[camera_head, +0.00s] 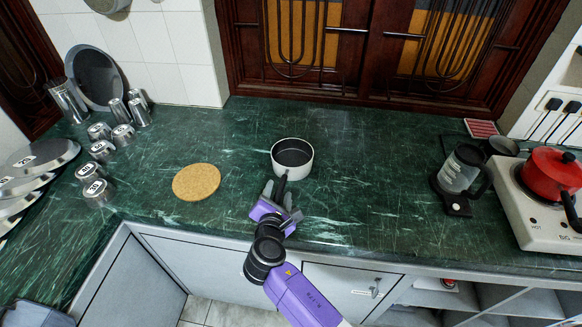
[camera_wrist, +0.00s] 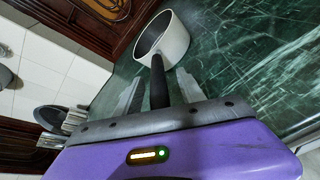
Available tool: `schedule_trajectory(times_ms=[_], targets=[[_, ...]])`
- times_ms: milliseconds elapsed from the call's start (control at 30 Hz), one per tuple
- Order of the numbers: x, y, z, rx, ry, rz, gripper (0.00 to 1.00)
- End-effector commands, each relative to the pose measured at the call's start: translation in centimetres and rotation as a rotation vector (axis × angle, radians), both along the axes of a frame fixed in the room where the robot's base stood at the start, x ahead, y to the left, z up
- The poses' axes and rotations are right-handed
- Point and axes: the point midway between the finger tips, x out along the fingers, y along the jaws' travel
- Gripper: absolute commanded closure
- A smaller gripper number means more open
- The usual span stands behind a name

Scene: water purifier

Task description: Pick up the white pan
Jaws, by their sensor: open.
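The white pan (camera_head: 305,163) stands upright on the green counter, with a dark inside and a dark handle pointing toward me. It also shows in the wrist view (camera_wrist: 177,40), its black handle (camera_wrist: 158,85) running down between my fingers. My gripper (camera_head: 283,190) is open at the handle, one finger on each side. In the wrist view my gripper (camera_wrist: 158,92) shows the handle between the fingers with gaps on both sides. The handle's near end is hidden behind the gripper body.
A round cork mat (camera_head: 196,182) lies left of the pan. Several steel cups (camera_head: 101,150) and plates stand at the far left. A blender (camera_head: 461,172) and a red pot (camera_head: 552,174) on a white stove (camera_head: 533,215) are at the right. The counter right of the pan is clear.

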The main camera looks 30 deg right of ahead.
Motion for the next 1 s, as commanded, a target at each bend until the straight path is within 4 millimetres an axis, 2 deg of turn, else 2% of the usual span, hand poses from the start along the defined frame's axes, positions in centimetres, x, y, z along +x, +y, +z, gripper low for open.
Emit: schedule_trajectory(times_ms=[67,100,300,333,767,900,1000], targets=[[0.0,0.0,0.0,0.000,0.000,0.000,0.53],[0.0,0.0,0.0,0.000,0.000,0.000,0.57],[0.0,0.0,0.0,0.000,0.000,0.000,0.97],[0.0,0.0,0.0,0.000,0.000,0.000,1.00],[0.0,0.1,0.4,-0.001,-0.004,0.001,1.00],[0.1,0.1,1.4,0.001,-0.005,0.001,1.00],[0.1,0.1,2.9,0.001,-0.006,0.000,1.00]])
